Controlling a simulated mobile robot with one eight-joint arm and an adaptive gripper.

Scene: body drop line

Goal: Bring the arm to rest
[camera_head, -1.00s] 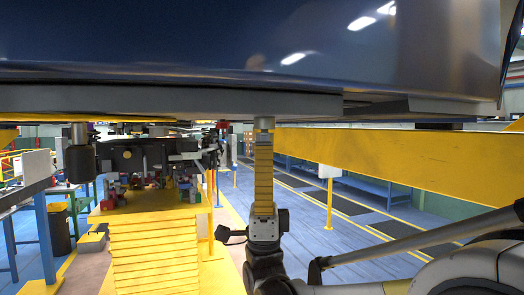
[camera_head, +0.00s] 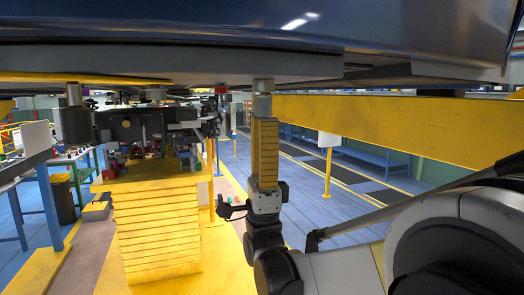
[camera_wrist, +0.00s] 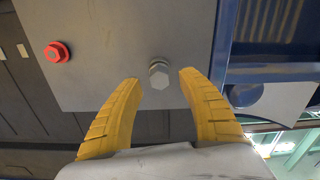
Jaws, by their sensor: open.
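My gripper (camera_head: 265,120) points straight up under the dark blue car body (camera_head: 250,35) in the head view. Its two yellow fingers stand just below a grey bolt or stud (camera_head: 263,98) that hangs from the underside. In the wrist view my gripper (camera_wrist: 160,79) is open with nothing held. The grey hex bolt (camera_wrist: 158,75) shows between and beyond the fingertips, on a grey plate (camera_wrist: 110,25). A red bolt (camera_wrist: 58,52) sits on the same plate to the left. My arm fills the lower right of the head view.
A yellow stacked lift (camera_head: 160,240) carrying machinery (camera_head: 150,125) stands left of my gripper. A yellow beam (camera_head: 390,128) runs across the right. A blue bench (camera_head: 25,165) is at the far left. Open blue floor (camera_head: 340,215) shows behind my arm.

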